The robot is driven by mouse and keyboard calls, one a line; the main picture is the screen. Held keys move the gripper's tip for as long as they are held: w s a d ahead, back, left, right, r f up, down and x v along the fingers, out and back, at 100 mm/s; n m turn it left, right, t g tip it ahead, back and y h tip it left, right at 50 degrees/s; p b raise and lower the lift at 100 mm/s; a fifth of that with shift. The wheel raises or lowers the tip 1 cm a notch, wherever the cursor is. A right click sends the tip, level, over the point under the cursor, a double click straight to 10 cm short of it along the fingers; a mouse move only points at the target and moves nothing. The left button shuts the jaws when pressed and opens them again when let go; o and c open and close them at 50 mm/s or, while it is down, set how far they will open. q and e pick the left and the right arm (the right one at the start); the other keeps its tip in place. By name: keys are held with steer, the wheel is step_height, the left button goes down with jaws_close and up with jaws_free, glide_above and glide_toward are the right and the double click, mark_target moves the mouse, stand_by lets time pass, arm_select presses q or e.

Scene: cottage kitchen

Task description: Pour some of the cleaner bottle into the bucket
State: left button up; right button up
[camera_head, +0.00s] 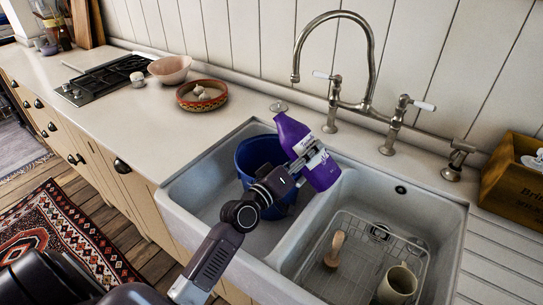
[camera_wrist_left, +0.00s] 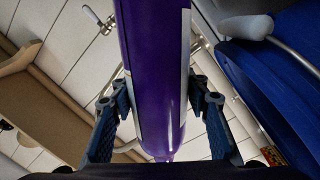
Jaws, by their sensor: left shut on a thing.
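The purple cleaner bottle (camera_head: 290,133) with a pale label is in my left gripper (camera_head: 309,160), above the sink near the divider. It leans, its narrower end up and to the left in the head view. In the left wrist view the bottle (camera_wrist_left: 152,60) runs between the two fingers (camera_wrist_left: 160,112), which press on its sides. The blue bucket (camera_head: 249,157) stands in the left basin, just left of the bottle and partly behind my arm. Its blue wall also fills the right of the left wrist view (camera_wrist_left: 265,85). The bucket's inside is mostly hidden. My right gripper is not seen.
The right basin holds a wire rack (camera_head: 345,262) with a mug (camera_head: 398,284) and a wooden-handled brush (camera_head: 335,248). The tall tap (camera_head: 372,60) stands behind the sink. A wooden crate (camera_head: 508,185) is at right.

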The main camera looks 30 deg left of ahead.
mark_target(314, 162)
arm_select(q)
steer(key=shift+d+r+n, duration=0.2)
steer(key=shift+d+n, duration=0.05)
steer(key=shift+n, duration=0.15)
steer(key=shift+d+f+n, duration=0.15)
steer(key=shift+f+n, duration=0.15)
steer(key=shift+f, duration=0.1)
steer(key=shift+s+d+f+n+b, duration=0.1)
steer(key=shift+d+f+n+b, duration=0.25)
steer(key=shift+n, duration=0.25)
steer(key=shift+d+r+n+p, duration=0.1)
steer(key=shift+r+n+p, duration=0.2)
steer(key=shift+r+p, duration=0.05)
steer(key=shift+d+r+n+p, duration=0.2)
steer(key=shift+n+p, duration=0.1)
steer(key=shift+n, duration=0.3)
step_height(314, 162, down, 3)
steer(key=shift+s+d+r+n+y+b, duration=0.1)
steer(key=shift+n+y+b, duration=0.3)
steer(key=shift+b, duration=0.7)
steer(key=shift+n, duration=0.7)
steer(key=shift+r+p, duration=0.45)
steer(key=shift+p, duration=0.15)
steer(key=shift+f+n, duration=0.15)
steer(key=shift+n, duration=0.25)
